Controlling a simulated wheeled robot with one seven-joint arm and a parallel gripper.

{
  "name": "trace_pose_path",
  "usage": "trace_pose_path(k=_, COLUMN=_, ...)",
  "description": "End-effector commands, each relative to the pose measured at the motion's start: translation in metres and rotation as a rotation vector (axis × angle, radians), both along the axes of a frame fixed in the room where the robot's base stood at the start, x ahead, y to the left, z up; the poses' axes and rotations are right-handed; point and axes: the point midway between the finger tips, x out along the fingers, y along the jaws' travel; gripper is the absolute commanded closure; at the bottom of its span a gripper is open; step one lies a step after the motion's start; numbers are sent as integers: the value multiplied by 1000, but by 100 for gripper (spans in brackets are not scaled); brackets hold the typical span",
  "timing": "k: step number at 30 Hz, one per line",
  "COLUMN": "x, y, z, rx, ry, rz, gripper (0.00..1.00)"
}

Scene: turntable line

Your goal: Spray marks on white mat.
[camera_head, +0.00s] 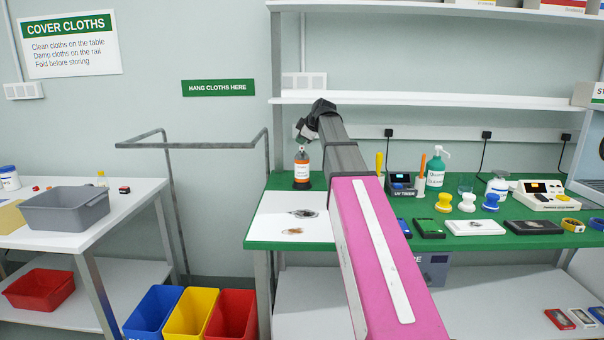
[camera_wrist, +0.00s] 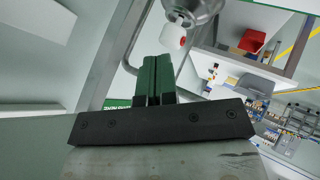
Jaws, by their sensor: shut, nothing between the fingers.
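The white mat (camera_head: 270,232) lies at the left end of the green-topped bench, with two dark, brownish marks (camera_head: 302,213) on it. An orange bottle with a white label (camera_head: 302,172) stands upright at the mat's back edge. My gripper (camera_head: 302,135) is just above the bottle's top in the head view; I cannot tell whether they touch. In the wrist view my green fingers (camera_wrist: 154,80) are together and empty. A white piece with a red mark (camera_wrist: 172,38) is beyond their tips; I cannot tell what it is. My arm hides part of the mat's right side.
To the right on the bench are a UV timer (camera_head: 402,184), a green bottle (camera_head: 436,168), coloured-handled stamps (camera_head: 467,202) and several pads. A shelf (camera_head: 420,99) runs behind. A metal rail (camera_head: 205,145) stands left, above coloured bins (camera_head: 192,312). A grey tub (camera_head: 65,209) sits on the left table.

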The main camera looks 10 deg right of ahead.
Motion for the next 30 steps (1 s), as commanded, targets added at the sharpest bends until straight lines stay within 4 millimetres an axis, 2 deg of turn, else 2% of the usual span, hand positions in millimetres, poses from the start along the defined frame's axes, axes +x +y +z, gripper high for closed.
trace_pose_path(k=16, x=0, y=0, z=-4, rx=0, ry=0, rz=0, gripper=100)
trace_pose_path(k=30, x=0, y=0, z=10, rx=0, ry=1, rz=1, gripper=100)
